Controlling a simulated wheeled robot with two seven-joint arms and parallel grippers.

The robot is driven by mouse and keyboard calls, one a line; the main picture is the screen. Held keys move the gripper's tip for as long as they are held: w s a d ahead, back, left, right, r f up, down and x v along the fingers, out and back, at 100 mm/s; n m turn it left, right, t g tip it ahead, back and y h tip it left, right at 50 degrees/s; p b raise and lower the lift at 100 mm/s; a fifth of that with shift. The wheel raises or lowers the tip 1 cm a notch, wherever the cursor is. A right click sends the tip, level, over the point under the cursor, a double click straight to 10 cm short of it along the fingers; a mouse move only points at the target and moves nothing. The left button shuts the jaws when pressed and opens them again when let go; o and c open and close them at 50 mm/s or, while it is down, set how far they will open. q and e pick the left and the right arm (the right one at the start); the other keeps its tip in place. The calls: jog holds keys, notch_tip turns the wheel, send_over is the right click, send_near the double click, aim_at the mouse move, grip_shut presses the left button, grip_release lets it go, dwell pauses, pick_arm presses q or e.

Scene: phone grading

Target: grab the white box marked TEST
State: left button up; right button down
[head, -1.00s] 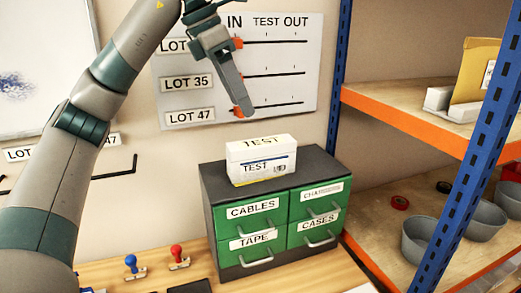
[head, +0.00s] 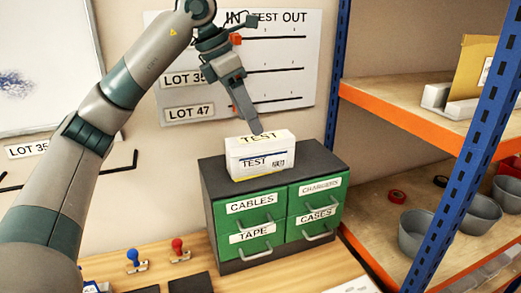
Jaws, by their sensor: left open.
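The white box marked TEST (head: 262,160) sits upright on top of the dark cabinet with green drawers (head: 318,163). It has TEST on its top and front, with a blue line on the front. My left gripper (head: 256,130) points down right at the box's top back edge, and its fingertip overlaps that edge in the picture. I cannot tell whether it touches. The gripper is open with nothing in it; it shows nearly edge-on. My right gripper is not in view.
A wall board (head: 292,90) with lot labels hangs behind the cabinet. A blue and orange shelf (head: 410,115) with grey bowls (head: 415,232) stands at the right. Stamps with blue (head: 133,256) and red (head: 178,247) handles stand on the wooden table at the front left.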

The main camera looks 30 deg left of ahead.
aim_at(260, 138)
pick_arm(q)
jog(key=p+x, duration=0.1)
jog(key=x, duration=0.4)
jog(key=shift+f+p, duration=0.1)
jog(key=shift+p, duration=0.25)
jog(key=shift+w+d+f, duration=0.1)
jog(key=shift+w+f, duration=0.1)
jog(key=shift+f, duration=0.25)
jog(key=shift+w+d+f+p, duration=0.25)
jog(key=shift+w+f+p, duration=0.25)
jog(key=shift+p, duration=0.45)
jog(key=p+x, duration=0.1)
jog(key=x, duration=0.2)
jog(key=shift+p, duration=0.3)
jog(key=shift+d+f, duration=0.1)
jog(key=shift+f, duration=0.3)
jog(key=c, duration=1.4)
